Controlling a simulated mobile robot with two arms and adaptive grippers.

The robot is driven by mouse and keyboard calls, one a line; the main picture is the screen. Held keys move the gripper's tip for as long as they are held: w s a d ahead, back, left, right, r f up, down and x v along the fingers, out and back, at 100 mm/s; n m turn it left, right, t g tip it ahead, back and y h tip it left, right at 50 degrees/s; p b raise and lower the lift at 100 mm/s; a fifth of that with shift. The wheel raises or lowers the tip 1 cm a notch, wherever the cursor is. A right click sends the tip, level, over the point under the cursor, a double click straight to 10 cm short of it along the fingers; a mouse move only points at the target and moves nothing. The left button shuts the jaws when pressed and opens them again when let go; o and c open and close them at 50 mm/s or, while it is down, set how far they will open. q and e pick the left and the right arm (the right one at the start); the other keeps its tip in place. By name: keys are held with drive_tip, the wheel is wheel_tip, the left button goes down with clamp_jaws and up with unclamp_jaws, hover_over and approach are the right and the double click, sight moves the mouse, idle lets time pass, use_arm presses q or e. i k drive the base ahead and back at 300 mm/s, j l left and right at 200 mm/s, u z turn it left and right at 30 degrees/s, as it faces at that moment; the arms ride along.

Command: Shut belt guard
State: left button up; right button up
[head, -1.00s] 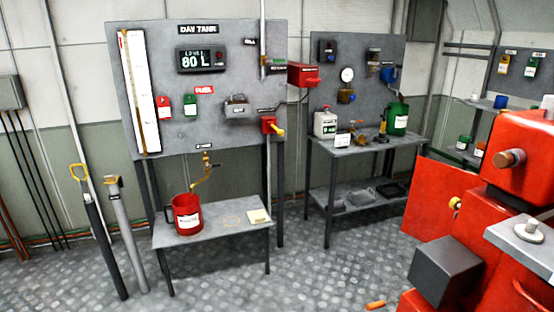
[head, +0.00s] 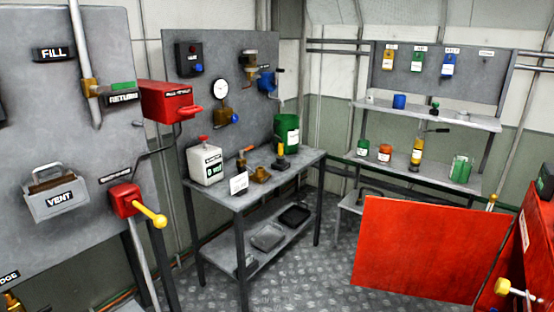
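A flat red panel (head: 432,249), which looks like the belt guard, stands out to the left of the red machine (head: 535,240) at the lower right. It is swung open, its broad face toward me. A yellow knob (head: 502,287) on a pale stem sticks out in front of the machine's side. A small brass-coloured fitting (head: 492,202) shows at the panel's upper right corner. The machine is cut off by the right edge, and the panel's hinge line is not clear. Neither of my grippers is in view.
A grey workbench (head: 225,197) with a white canister and green can stands left of the panel. A shelf unit (head: 480,122) with jars stands behind it. A grey board (head: 60,130) with a yellow-handled red valve (head: 130,202) is near on the left. Chequered floor (head: 325,265) is open between.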

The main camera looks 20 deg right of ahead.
sight(448, 254)
drive_tip(key=i+l+z, duration=0.15)
drive_tip(key=i+z, duration=0.5)
drive_tip(key=z, duration=0.2)
drive_tip(key=i+z, duration=0.4)
drive_tip(key=i+j+z, duration=0.2)
drive_tip(key=z, duration=0.2)
drive_tip(key=i+j+z, duration=0.3)
drive_tip(key=z, duration=0.15)
drive_tip(key=i+j+z, duration=0.6)
drive_tip(key=z, duration=0.25)
drive_tip(key=i+j+z, duration=0.15)
drive_tip(key=j+z, duration=0.25)
drive_tip(key=i+j+z, duration=0.1)
drive_tip(key=j+z, duration=1.2)
drive_tip(key=k+j+z, duration=0.3)
drive_tip(key=j, duration=0.2)
drive_tip(key=k, duration=0.05)
